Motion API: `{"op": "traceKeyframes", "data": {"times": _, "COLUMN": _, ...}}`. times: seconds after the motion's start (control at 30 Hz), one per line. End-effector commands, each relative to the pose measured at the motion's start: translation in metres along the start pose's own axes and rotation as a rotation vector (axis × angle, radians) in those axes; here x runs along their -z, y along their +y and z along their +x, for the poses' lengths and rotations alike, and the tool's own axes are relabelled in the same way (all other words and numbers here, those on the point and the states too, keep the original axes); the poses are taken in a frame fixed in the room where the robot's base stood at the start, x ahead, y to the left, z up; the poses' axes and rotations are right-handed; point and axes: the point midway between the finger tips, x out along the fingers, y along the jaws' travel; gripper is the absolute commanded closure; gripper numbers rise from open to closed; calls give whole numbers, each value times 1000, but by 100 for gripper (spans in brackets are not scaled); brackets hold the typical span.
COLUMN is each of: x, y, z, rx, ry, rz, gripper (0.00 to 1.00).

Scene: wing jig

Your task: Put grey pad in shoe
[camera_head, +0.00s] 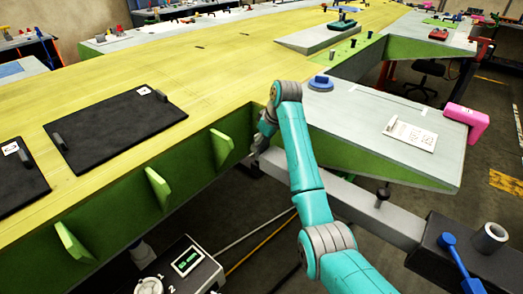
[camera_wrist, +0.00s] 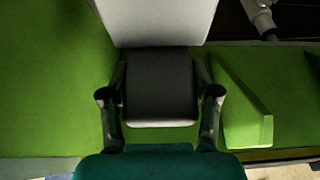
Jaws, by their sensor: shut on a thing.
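The grey pad (camera_wrist: 160,82), a dark block with a lighter front edge, sits between the two fingers of my gripper (camera_wrist: 160,94) in the wrist view. The fingers are shut on its left and right sides. A pale grey piece (camera_wrist: 156,22) lies just beyond the pad at the top of the wrist view. I cannot tell whether it is the shoe, or whether the pad touches it. In the head view, my gripper (camera_head: 262,142) is low at the green side of the yellow wing, and the pad cannot be made out there.
A green rib (camera_wrist: 243,103) stands right of my gripper in the wrist view. The yellow wing (camera_head: 215,85) carries dark mats (camera_head: 115,128). A grey beam (camera_head: 345,195) runs below the wing. A grey worktop (camera_head: 365,120) lies right of my arm.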

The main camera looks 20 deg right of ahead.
Motion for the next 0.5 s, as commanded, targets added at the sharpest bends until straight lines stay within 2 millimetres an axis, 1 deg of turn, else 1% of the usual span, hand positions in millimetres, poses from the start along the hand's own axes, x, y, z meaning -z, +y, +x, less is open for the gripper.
{"op": "traceKeyframes", "data": {"times": 0.23, "x": -12, "y": 0, "z": 28, "rx": 1, "ry": -1, "rz": 1, "gripper": 100}}
{"op": "traceKeyframes", "data": {"times": 0.3, "x": -13, "y": 0, "z": 32, "rx": 0, "ry": 0, "rz": 0, "gripper": 100}}
{"op": "traceKeyframes", "data": {"times": 0.5, "x": -13, "y": 0, "z": 31, "rx": 0, "ry": 0, "rz": 0, "gripper": 100}}
